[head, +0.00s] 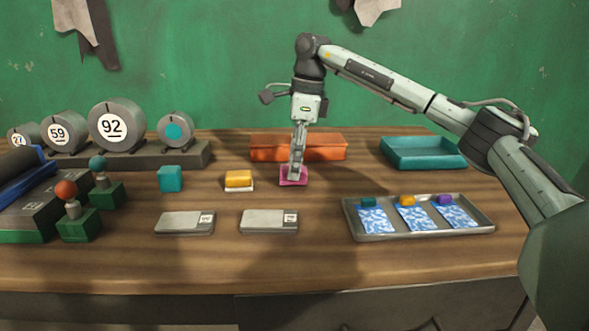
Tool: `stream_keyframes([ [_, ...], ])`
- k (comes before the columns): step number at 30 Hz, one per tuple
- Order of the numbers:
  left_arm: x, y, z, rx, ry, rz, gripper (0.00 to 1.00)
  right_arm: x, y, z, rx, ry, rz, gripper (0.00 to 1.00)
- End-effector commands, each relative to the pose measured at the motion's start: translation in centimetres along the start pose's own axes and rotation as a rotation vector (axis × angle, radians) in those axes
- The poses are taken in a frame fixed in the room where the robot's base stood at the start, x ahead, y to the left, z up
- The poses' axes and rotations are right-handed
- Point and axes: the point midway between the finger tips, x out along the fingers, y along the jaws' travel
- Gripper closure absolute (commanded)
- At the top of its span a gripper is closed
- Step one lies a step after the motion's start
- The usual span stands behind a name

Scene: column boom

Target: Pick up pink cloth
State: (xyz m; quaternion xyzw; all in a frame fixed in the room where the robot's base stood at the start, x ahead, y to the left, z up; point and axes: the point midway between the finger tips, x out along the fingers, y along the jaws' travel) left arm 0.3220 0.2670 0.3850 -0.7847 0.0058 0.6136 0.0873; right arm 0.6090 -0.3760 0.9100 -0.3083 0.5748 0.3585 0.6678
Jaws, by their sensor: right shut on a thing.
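The pink cloth (293,181) lies on the wooden table near the middle, in front of the orange tray. My right gripper (296,173) points straight down at it, with its fingers shut on the cloth. The fingertips hide part of the cloth, and it looks to be still at table height. My left gripper is not in the head view.
An orange tray (330,149) stands close behind the gripper. A yellow block on a white base (238,181) sits just left. A metal tray (480,228) with patterned packets, a teal tray (424,153) and two flat grey boxes (186,223) (268,221) lie around.

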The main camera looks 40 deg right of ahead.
Motion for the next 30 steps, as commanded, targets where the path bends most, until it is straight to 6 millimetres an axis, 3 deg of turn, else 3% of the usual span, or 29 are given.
stream_keyframes([
  [5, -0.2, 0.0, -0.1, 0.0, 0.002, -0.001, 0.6, -3.0, 0.0, 0.7, -0.002, -0.004, -0.002, 0.9],
  [12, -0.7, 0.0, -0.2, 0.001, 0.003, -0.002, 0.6, -5.3, 1.4, 6.8, -0.007, -0.003, -0.001, 0.9],
  [18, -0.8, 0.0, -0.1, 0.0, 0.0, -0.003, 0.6, -7.0, 2.3, 10.6, -0.004, -0.001, -0.001, 0.9],
  [24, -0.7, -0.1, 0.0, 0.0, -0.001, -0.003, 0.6, -7.7, 2.7, 12.4, -0.001, -0.001, 0.0, 0.9],
  [30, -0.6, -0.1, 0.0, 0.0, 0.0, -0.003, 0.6, -7.9, 2.8, 12.8, -0.001, 0.0, 0.0, 0.9],
])
